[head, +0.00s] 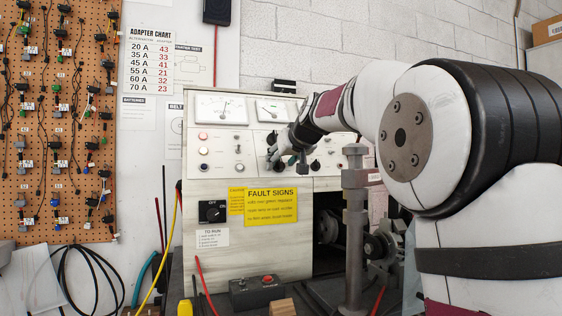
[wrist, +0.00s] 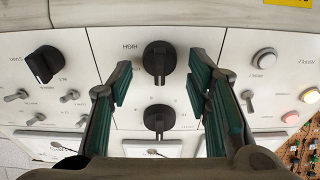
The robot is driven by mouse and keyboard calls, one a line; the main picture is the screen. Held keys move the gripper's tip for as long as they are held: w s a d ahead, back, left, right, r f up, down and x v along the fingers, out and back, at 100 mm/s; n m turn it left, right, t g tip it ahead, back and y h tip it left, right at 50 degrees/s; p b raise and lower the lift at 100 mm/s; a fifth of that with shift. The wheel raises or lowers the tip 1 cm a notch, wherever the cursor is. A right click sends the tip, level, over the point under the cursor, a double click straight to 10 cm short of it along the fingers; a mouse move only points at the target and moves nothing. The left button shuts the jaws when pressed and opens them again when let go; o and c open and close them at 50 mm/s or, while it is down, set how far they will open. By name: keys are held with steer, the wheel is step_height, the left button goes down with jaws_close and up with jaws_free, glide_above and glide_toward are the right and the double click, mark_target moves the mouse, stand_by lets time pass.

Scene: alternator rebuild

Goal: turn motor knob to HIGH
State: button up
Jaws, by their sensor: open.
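The control panel shows upside down in the wrist view. A black knob (wrist: 159,58) with a HIGH label at its upper left sits between the tips of my gripper (wrist: 160,79). I take it for the motor knob, though its other labels are too small to read. My gripper is open, with one green-padded finger on each side of the knob and a gap to both. In the head view my gripper (head: 279,158) is at the panel face and hides most of that knob. A second black knob (wrist: 159,120) lies between the fingers, closer to the palm.
A third black knob (wrist: 43,64), several toggle switches, and red and white buttons (wrist: 311,96) flank the fingers. Dial meters (head: 222,109) sit above. Below are a yellow FAULT SIGNS label (head: 271,206), an OFF/ON switch (head: 212,211) and a grey metal post (head: 354,230).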

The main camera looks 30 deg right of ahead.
steer(key=shift+c, duration=0.2)
jaws_close()
